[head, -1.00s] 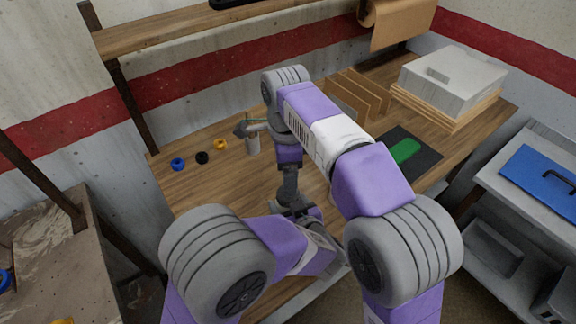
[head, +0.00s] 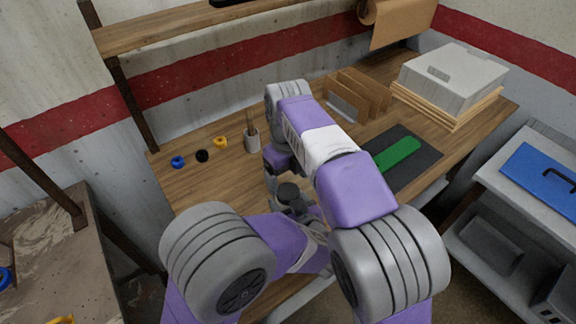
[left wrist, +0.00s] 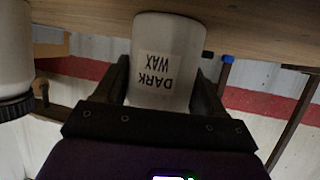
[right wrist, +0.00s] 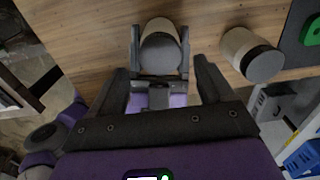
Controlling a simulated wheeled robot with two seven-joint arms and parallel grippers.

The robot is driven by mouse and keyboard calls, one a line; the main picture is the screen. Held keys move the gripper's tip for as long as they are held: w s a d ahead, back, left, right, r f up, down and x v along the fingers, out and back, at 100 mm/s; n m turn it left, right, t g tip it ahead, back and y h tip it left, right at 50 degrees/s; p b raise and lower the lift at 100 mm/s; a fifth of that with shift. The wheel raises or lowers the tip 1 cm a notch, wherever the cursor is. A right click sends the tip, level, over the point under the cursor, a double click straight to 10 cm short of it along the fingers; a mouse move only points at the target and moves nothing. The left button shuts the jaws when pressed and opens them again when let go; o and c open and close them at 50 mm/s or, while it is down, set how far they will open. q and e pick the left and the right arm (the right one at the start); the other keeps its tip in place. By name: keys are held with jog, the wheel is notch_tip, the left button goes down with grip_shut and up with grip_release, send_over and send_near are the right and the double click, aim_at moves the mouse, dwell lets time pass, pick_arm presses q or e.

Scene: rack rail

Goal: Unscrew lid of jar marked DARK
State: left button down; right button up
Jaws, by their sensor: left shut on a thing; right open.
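The jar marked DARK WAX (left wrist: 165,62) stands between the fingers of my left gripper (left wrist: 165,95), which is shut on its body. Its label shows upside down in the left wrist view. Its dark grey lid (right wrist: 161,54) faces my right gripper in the right wrist view and also shows in the head view (head: 288,190). My right gripper (right wrist: 161,78) is open and empty, pointed at the lid from above and apart from it. A second jar (right wrist: 238,45) with a grey lid stands to the right; it also shows in the left wrist view (left wrist: 14,50). My right arm hides it in the head view.
Wooden dividers (head: 365,92), a dark mat (head: 425,155) with a green item (head: 398,152), and a grey case (head: 452,77) are right.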

aim_at(288, 191)
jog(key=shift+f, duration=2.15)
jog(key=shift+c, duration=0.3)
jog(key=c, duration=1)
jog(key=n, duration=0.3)
jog(key=o, duration=1.2)
jog(key=shift+c, duration=0.2)
